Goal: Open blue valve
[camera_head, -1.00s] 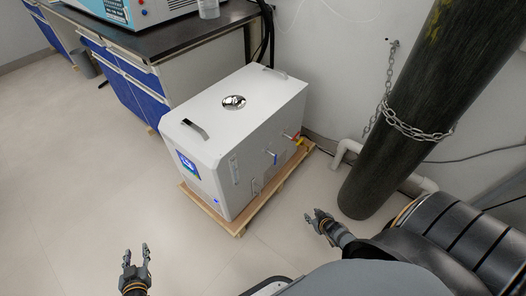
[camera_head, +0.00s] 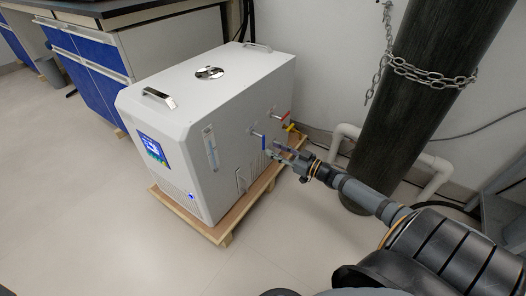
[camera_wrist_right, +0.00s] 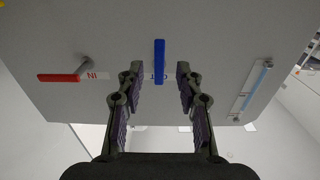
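The blue valve handle (camera_head: 263,142) sits on the side of a white distiller unit (camera_head: 222,150), pointing down in the head view. In the right wrist view the blue valve handle (camera_wrist_right: 159,62) lies ahead between the two fingers, beside a label partly hidden by a finger. My right gripper (camera_head: 276,150) is open close to the blue handle; in the wrist view the gripper (camera_wrist_right: 158,80) has a gap on both sides of the handle, with no contact to be seen. My left gripper is out of view.
A red valve handle (camera_head: 283,115) is beside the blue one; it also shows in the wrist view (camera_wrist_right: 58,78). A yellow fitting (camera_head: 291,127) is nearby. A dark chained cylinder (camera_head: 420,90) and white pipe (camera_head: 345,130) stand right. The unit rests on a wooden pallet (camera_head: 222,232).

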